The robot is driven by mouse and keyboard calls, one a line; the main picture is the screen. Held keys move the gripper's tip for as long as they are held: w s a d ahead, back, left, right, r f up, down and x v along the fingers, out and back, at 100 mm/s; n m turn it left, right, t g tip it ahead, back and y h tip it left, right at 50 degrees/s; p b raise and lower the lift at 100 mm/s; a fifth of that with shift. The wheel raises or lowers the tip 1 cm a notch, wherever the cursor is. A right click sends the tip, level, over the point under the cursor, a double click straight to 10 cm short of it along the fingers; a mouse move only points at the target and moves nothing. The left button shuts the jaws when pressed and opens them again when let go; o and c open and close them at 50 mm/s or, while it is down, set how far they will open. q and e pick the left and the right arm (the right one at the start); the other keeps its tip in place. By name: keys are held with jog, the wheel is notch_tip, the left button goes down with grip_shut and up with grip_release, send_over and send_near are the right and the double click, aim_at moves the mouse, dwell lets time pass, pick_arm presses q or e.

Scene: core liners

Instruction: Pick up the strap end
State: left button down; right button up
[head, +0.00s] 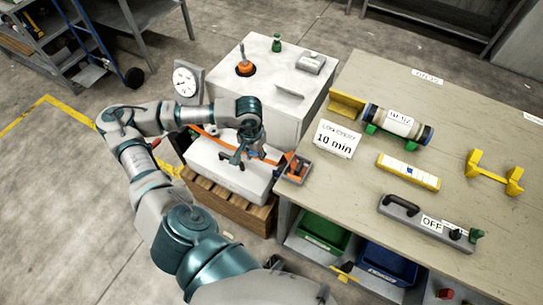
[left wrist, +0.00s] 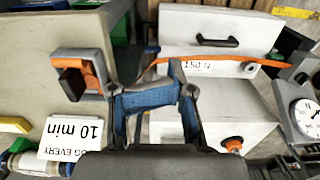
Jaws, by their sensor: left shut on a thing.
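The orange strap (head: 210,129) runs over the low white case (head: 228,172) on a wooden pallet; in the left wrist view the strap (left wrist: 225,58) crosses the white case and bends toward my fingers. My left gripper (head: 240,156) is over the case, beside the table corner. In the left wrist view my left gripper (left wrist: 152,88) is shut on the strap end; the fingers largely hide the gripped part. My right gripper is not in view.
A grey and orange holder (head: 298,168) sits at the table's near left corner, right of my gripper. The table (head: 350,215) carries a "10 min" sign (head: 336,139), a cylinder (head: 398,123) and a grey bar (head: 425,220). A tall white block (head: 275,115) stands behind the case.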

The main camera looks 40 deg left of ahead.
pick_arm(q)
jog(key=shift+s+a, duration=0.4)
jog(key=shift+a, duration=0.35)
jog(key=shift+c, duration=1.9)
grip_release()
jog(key=shift+d, duration=0.2)
